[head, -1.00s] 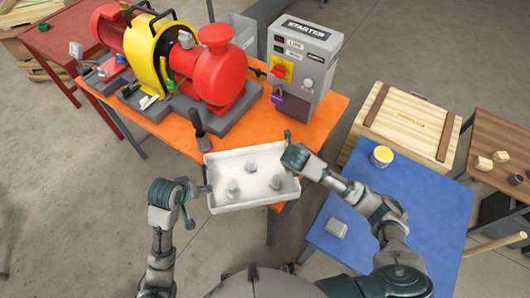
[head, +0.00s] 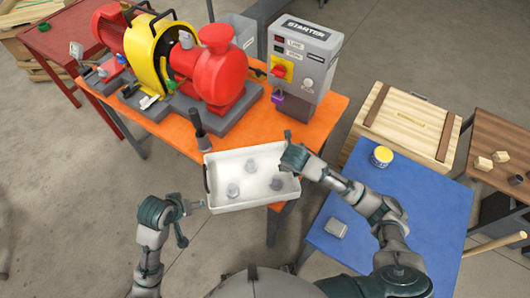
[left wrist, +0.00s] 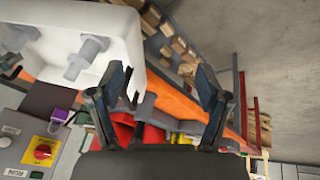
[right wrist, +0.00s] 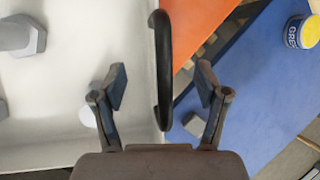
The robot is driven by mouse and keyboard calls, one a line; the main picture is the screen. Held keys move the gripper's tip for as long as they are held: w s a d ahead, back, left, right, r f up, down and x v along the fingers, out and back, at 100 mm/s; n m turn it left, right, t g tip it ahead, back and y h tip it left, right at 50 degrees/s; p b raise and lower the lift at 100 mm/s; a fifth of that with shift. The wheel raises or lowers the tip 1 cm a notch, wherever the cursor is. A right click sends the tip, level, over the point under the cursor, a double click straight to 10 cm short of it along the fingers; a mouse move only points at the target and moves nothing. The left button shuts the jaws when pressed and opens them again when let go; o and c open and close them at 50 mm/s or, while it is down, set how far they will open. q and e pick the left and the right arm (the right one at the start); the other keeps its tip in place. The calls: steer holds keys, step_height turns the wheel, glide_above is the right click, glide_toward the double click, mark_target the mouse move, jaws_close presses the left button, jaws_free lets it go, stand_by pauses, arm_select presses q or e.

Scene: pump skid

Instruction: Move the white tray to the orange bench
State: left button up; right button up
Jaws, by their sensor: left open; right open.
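The white tray (head: 262,204) is at the front edge of the orange bench (head: 315,140), its near part apparently overhanging. I cannot tell how firmly it rests. It holds three grey bolt-like parts. My left gripper (head: 192,205) is open and empty, just left of the tray's left end and its dark handle (head: 206,180). My right gripper (head: 290,155) is at the tray's right end. In the right wrist view its open fingers (right wrist: 160,80) stand either side of the black handle (right wrist: 163,45).
On the orange bench stand a red pump (head: 218,68) with a yellow guard, a dark upright handle (head: 198,125) and the grey starter box (head: 303,60). A blue bench (head: 430,215) at right carries a yellow-topped tin (head: 381,157) and a grey block (head: 336,228).

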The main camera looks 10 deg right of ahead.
steer(key=shift+r, duration=0.1)
steer(key=v, duration=1.1)
steer(key=shift+s+r, duration=0.15)
steer(key=shift+r, duration=0.2)
steer(key=shift+f, duration=0.1)
